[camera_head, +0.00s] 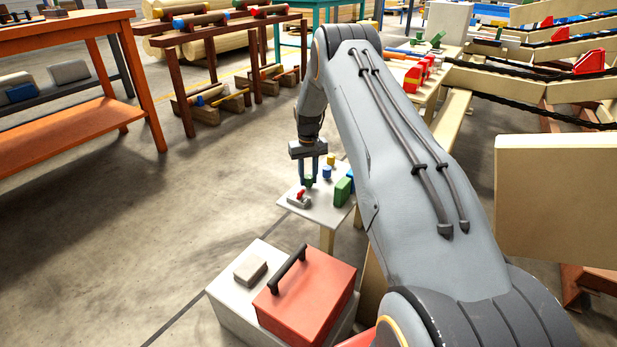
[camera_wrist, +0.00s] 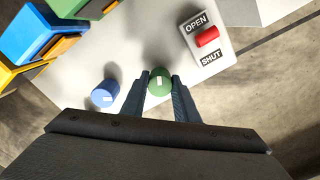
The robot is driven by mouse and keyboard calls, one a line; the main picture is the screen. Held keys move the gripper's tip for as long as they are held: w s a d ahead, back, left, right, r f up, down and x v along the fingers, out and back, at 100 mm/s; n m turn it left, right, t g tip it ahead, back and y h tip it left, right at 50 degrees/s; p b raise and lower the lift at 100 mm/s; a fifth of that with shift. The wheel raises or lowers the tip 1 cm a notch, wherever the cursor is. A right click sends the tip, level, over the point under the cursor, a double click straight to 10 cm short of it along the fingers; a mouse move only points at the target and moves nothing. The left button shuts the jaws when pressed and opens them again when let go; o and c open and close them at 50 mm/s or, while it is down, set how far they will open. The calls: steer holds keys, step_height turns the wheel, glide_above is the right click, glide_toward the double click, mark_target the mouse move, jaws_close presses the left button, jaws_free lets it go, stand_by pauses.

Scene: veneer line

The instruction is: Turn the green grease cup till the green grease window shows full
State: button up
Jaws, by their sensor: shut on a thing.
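The green grease cup (camera_wrist: 159,84) is a small round knob with a white mark on top, standing on a pale table. My gripper (camera_wrist: 160,78) is shut on it, one finger on each side; in the head view my gripper (camera_head: 309,180) reaches down to it. The green grease window's housing (camera_head: 343,190) stands right of the cup in the head view. In the wrist view a green housing (camera_wrist: 70,6) is cut by the top edge, with a dark and orange face beside it; its level cannot be read.
A blue cup (camera_wrist: 104,94) stands close beside my gripper, and a yellow cup (camera_head: 331,159) farther back. A red lever (camera_wrist: 207,37) sits on a plate marked OPEN and SHUT. Blue (camera_wrist: 30,33) and yellow (camera_wrist: 8,77) housings line the edge. A red toolbox (camera_head: 310,295) stands nearer.

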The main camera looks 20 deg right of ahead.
mark_target(308, 176)
stand_by(0.3)
steer(key=o, duration=1.1)
steer(key=shift+c, duration=0.2)
steer(key=shift+r+p, duration=1.05)
steer(key=shift+r, duration=2.85)
